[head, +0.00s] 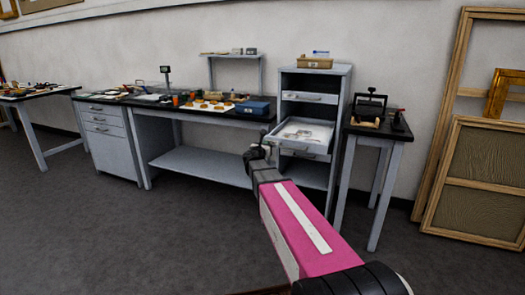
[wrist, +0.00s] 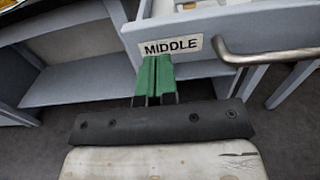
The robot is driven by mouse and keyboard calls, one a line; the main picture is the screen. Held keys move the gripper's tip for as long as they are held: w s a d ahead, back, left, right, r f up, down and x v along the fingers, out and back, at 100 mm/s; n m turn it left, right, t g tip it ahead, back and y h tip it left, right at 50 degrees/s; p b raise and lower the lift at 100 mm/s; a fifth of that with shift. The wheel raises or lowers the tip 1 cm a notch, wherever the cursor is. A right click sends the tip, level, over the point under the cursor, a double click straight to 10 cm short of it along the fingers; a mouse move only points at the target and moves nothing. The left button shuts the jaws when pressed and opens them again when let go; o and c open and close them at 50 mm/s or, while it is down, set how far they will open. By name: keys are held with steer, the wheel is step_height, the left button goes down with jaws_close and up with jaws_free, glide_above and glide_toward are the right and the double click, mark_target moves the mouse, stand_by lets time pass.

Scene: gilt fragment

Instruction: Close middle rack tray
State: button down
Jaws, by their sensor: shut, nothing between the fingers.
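The grey rack (head: 343,95) stands between the long bench and a small table. Its middle tray (head: 288,140) is pulled out toward me, with pale items visible inside. In the wrist view, the tray's front carries a "MIDDLE" label (wrist: 172,46) and a metal bar handle (wrist: 268,55) to the right of it. My gripper (head: 254,152) is at the tray's front left in the head view. In the wrist view, its green fingers (wrist: 154,62) are together and empty, just below the label. I cannot tell whether they touch the front.
An upper tray (head: 309,98) sits flush in the rack, and a tan box (head: 314,62) is on top. The long bench (head: 190,118) at left holds a blue box (head: 252,107). A small table (head: 375,133) with a press stands close on the right. The floor in front is clear.

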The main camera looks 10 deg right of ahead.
mark_target(285, 129)
steer(key=shift+x, duration=1.2)
steer(key=x, duration=2.8)
steer(key=shift+w+d, duration=0.2)
steer(key=shift+w, duration=0.05)
steer(key=shift+w+d, duration=0.4)
steer(key=shift+w, duration=0.1)
steer(key=shift+w+d, duration=0.1)
steer(key=shift+w, duration=0.05)
